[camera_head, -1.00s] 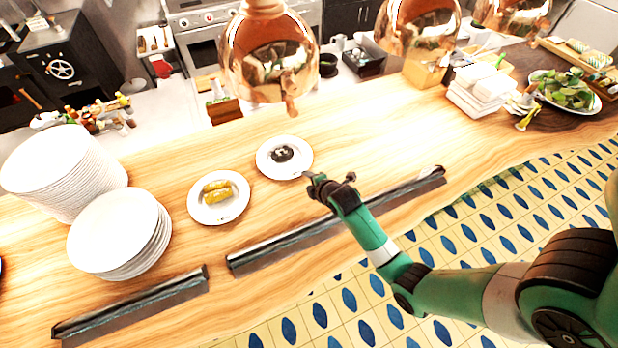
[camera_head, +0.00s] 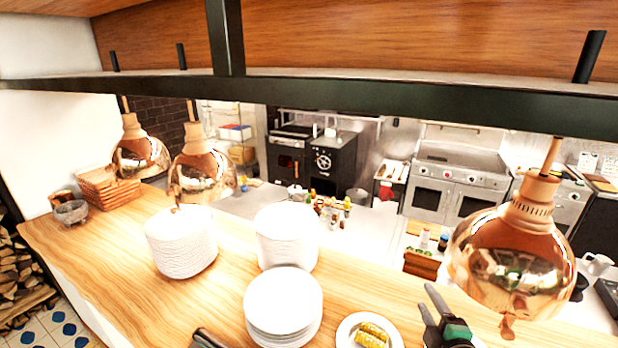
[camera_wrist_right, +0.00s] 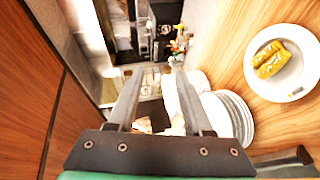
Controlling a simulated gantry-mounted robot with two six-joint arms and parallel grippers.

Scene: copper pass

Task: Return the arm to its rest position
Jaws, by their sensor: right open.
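My right gripper (camera_head: 430,300) is at the lower right of the head view, with two dark fingers spread apart and nothing between them. In the right wrist view its open fingers (camera_wrist_right: 157,85) also hold nothing. In the head view it shows just right of a white plate (camera_head: 344,338) with yellow rolls (camera_head: 372,335), apart from it as far as I can tell. The same plate shows in the wrist view (camera_wrist_right: 290,92). Most of the right arm is outside the head view.
A copper lamp (camera_head: 515,255) hangs close to the right gripper's right. Plate stacks (camera_head: 283,305) stand on the wooden counter (camera_head: 115,245). A dark shelf beam (camera_head: 350,95) crosses above. Two more lamps (camera_head: 200,170) hang at left.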

